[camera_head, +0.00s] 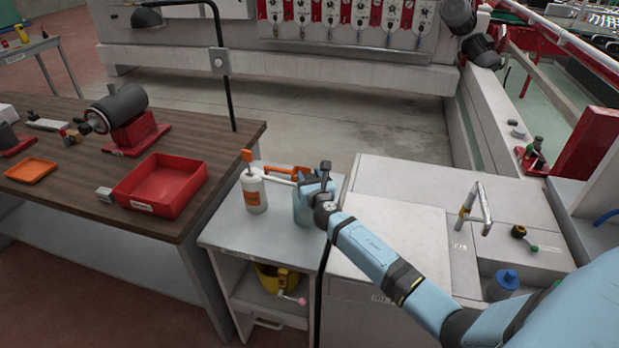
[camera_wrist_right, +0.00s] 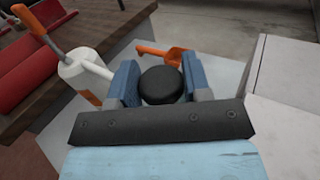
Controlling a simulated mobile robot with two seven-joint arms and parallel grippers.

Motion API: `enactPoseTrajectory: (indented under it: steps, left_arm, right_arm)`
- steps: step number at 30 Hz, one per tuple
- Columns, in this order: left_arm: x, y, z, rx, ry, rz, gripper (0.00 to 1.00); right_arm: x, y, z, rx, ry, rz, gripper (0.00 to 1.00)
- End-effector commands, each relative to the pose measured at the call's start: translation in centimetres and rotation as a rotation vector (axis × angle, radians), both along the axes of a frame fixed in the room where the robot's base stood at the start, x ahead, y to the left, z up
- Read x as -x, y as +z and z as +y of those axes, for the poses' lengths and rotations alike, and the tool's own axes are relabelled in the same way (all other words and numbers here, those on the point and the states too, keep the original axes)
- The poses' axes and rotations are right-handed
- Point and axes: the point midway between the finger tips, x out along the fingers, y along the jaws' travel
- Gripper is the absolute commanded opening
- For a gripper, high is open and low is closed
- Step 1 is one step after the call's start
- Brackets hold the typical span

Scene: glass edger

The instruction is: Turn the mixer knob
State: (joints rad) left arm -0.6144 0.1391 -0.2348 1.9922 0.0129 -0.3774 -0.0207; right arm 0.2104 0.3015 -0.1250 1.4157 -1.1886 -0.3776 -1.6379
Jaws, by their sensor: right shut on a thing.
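In the right wrist view, a round black knob (camera_wrist_right: 160,85) sits between the two blue fingers of my right gripper (camera_wrist_right: 161,84). The gripper is shut on the knob, with one finger on each side. In the head view, my right gripper (camera_head: 309,187) is at the right side of the small grey bench, above a pale blue-grey body (camera_head: 302,209). The gripper hides the knob and most of that body there, so I cannot tell how the knob is turned. My left gripper is not in view.
A white bottle (camera_head: 254,194) with an orange top stands left of the gripper on the grey bench (camera_head: 233,233). An orange scoop (camera_head: 283,169) lies behind. A red tray (camera_head: 160,186) sits on the wooden table. A sink tap (camera_head: 480,205) stands to the right.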

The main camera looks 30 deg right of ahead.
Motion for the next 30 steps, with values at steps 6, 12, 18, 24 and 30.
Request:
enactPoseTrajectory:
  steps: [6, 12, 18, 24, 30]
  left_arm:
    - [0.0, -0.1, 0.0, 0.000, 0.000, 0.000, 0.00]
    - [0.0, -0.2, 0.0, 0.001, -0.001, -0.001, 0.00]
    - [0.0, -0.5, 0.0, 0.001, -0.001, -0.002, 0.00]
    - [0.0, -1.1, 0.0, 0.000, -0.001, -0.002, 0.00]
    - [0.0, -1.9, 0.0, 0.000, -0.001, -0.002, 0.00]
  right_arm:
    - [0.0, 0.0, 0.1, -0.001, -0.051, 0.000, 0.21]
    - [-0.1, 0.0, 0.1, -0.003, -0.174, -0.001, 0.21]
    - [-0.1, -0.1, 0.2, -0.003, -0.353, -0.001, 0.21]
    - [-0.1, -0.1, 0.2, -0.003, -0.544, -0.001, 0.21]
    - [-0.1, -0.1, 0.1, -0.002, -0.734, -0.002, 0.21]
